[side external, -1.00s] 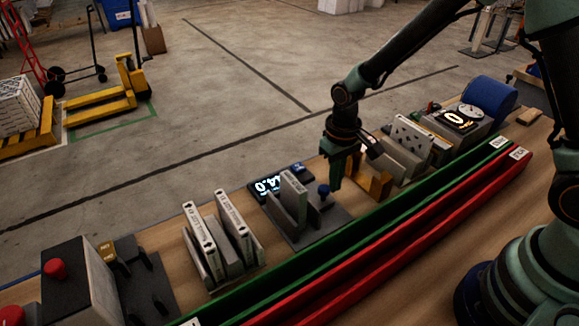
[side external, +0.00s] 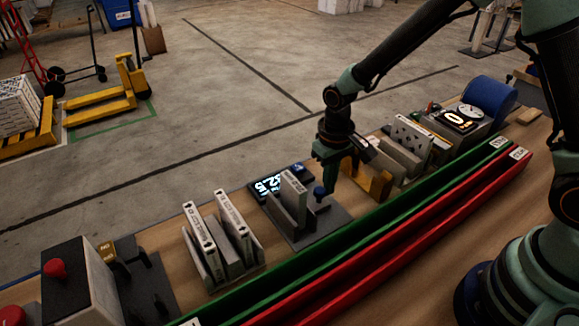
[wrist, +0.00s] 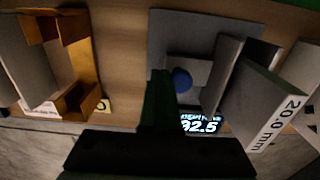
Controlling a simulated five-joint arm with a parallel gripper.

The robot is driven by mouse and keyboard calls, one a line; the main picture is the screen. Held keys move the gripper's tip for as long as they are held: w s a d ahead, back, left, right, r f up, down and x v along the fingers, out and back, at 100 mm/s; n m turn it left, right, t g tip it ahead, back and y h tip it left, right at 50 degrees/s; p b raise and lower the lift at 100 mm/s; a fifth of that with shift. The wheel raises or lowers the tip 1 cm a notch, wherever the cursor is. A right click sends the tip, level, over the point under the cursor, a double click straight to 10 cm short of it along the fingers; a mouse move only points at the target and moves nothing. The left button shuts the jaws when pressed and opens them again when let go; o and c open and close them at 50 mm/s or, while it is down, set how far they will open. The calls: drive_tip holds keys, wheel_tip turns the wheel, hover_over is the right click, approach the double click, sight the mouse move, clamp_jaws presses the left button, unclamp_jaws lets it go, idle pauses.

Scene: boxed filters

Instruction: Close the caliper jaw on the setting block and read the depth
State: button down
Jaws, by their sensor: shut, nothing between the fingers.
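The caliper fixture (side external: 325,222) is a dark grey base, also at the top centre of the wrist view (wrist: 170,25). The setting block (side external: 292,183) stands upright on it; its label reads 20.0 mm in the wrist view (wrist: 262,105). A blue knob (side external: 320,191) sits on the sliding part beside the block, and shows in the wrist view (wrist: 182,80). My gripper (side external: 330,188) is shut and empty, pointing down right beside the knob. It seems to touch the knob; exact contact is unclear.
An orange-brown bracket (side external: 378,184) stands close right of my gripper. Slotted filters (side external: 215,240) stand to the left, more panels (side external: 408,145) to the right. Green (side external: 375,230) and red (side external: 400,245) rails run along the front. A box with a red button (side external: 55,268) is at lower left.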

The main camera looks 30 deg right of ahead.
drive_tip(key=shift+a, duration=0.95)
idle(0.6)
drive_tip(key=shift+d, duration=0.15)
drive_tip(key=shift+d, duration=0.5)
wheel_tip(320, 180, up, 7)
idle(0.9)
drive_tip(key=s+d+r+t, duration=0.2)
drive_tip(key=s+d+r, duration=0.3)
drive_tip(key=r, duration=0.2)
drive_tip(key=s+d+r+t, duration=0.3)
drive_tip(key=s+d+r, duration=0.2)
drive_tip(key=r, duration=0.3)
drive_tip(key=shift+s+t, duration=0.2)
drive_tip(key=shift+t, duration=0.1)
